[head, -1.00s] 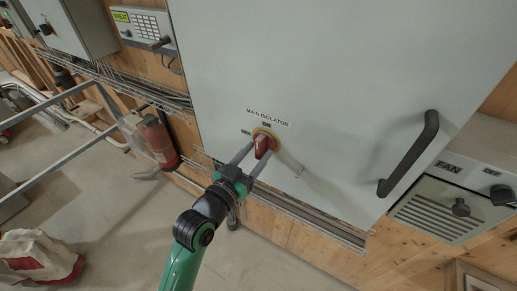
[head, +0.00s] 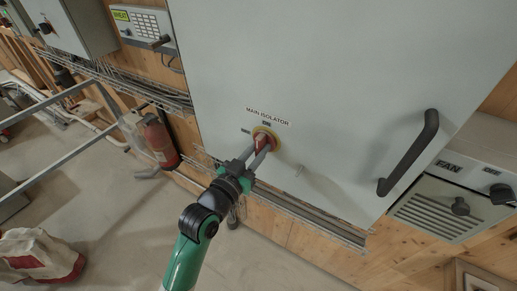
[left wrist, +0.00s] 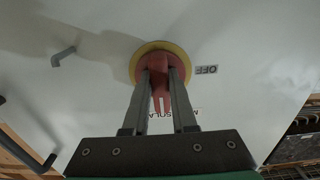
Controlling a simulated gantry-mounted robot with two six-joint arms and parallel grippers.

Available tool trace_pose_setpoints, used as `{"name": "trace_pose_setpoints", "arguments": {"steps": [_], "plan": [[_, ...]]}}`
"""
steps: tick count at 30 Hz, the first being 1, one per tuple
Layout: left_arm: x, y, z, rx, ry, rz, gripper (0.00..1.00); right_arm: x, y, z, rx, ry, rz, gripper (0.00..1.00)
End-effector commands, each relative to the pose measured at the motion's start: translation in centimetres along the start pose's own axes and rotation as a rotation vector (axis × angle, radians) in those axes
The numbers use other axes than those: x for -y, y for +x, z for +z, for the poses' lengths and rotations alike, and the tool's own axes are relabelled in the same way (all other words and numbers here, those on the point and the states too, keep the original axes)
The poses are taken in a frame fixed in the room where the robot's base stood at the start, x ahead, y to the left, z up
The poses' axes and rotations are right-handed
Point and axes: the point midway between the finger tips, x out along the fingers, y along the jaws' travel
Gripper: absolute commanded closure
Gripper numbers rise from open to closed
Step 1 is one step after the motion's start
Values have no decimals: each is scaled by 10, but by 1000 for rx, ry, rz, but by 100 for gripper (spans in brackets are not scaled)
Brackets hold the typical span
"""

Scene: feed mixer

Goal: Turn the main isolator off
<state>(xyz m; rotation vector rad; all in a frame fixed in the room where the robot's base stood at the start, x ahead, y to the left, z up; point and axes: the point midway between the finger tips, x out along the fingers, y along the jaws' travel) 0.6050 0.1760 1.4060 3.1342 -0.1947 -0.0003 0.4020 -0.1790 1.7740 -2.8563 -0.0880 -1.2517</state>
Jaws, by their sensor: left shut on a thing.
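The main isolator (head: 264,143) is a red rotary handle on a round yellow plate, on the large grey cabinet door under the "MAIN ISOLATOR" label. An "ON" mark sits just above it in the head view, and a small mark sits to its left. My left gripper (head: 256,154) is shut on the red handle. In the left wrist view, the fingers of the left gripper (left wrist: 160,85) stand on both sides of the red handle (left wrist: 161,66), with the yellow plate behind. An "OFF" label (left wrist: 206,69) shows to its right there. My right gripper is not in view.
A black door handle (head: 409,153) sticks out from the cabinet door (head: 330,70) to the right. A fan control box (head: 450,205) is at the far right. A red fire extinguisher (head: 159,142) and wire trays are to the left.

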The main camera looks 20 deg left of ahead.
Motion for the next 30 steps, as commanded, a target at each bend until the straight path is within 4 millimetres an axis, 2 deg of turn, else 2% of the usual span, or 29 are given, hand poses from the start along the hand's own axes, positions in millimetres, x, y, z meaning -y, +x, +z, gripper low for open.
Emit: {"name": "trace_pose_setpoints", "arguments": {"steps": [8, 14, 30], "plan": [[0, 0, -1, 1, -55, 0, 100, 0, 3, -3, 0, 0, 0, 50], [-1, 0, -2, -1, -171, 0, 100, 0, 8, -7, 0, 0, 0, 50], [-3, 0, -4, 0, -667, 0, 100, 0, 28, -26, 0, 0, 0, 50]]}}
